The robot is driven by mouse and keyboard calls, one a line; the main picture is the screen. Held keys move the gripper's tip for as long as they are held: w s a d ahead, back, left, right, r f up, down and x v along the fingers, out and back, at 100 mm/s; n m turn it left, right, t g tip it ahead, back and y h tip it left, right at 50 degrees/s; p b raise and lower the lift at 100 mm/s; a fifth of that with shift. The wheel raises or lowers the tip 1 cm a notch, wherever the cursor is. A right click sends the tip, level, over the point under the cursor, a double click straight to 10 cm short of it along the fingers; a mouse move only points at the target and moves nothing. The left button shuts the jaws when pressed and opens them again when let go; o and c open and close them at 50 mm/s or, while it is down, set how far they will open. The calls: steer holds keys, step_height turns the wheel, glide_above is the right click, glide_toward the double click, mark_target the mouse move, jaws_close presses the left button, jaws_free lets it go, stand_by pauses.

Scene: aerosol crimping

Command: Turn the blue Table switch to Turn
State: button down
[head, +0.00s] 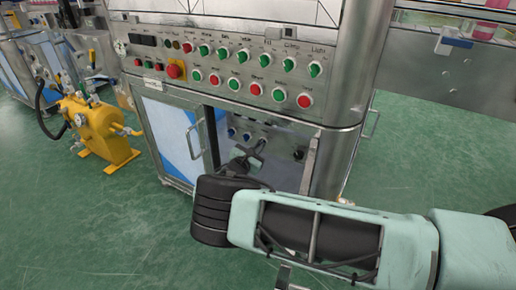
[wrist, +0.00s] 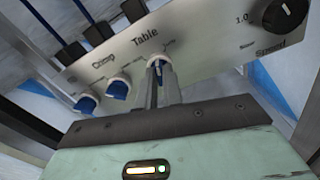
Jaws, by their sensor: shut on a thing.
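The blue Table switch (wrist: 157,64) sits on a grey panel under the printed word Table, in the wrist view. My gripper (wrist: 161,80) has its two fingers closed on this switch, and they hide most of it. The small position labels beside the switch are too blurred to read, so I cannot tell where it points. In the head view, my gripper (head: 248,158) reaches into the open lower cabinet at the panel, and the Table switch is hard to make out there.
A black Speed knob (wrist: 285,14) is at the right. The cabinet door (head: 170,135) stands left of the opening. Green and red controls (head: 255,88) line the panel above.

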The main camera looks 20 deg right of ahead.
steer(key=m, duration=0.6)
steer(key=shift+b, duration=0.3)
stand_by(0.4)
steer(key=c, duration=1.5)
jaws_free()
steer(key=shift+c, duration=0.2)
steer(key=p+v, duration=0.2)
steer(key=v, duration=1.5)
steer(key=shift+s, duration=0.2)
steer(key=shift+a+r, duration=0.1)
steer(key=shift+a, duration=0.05)
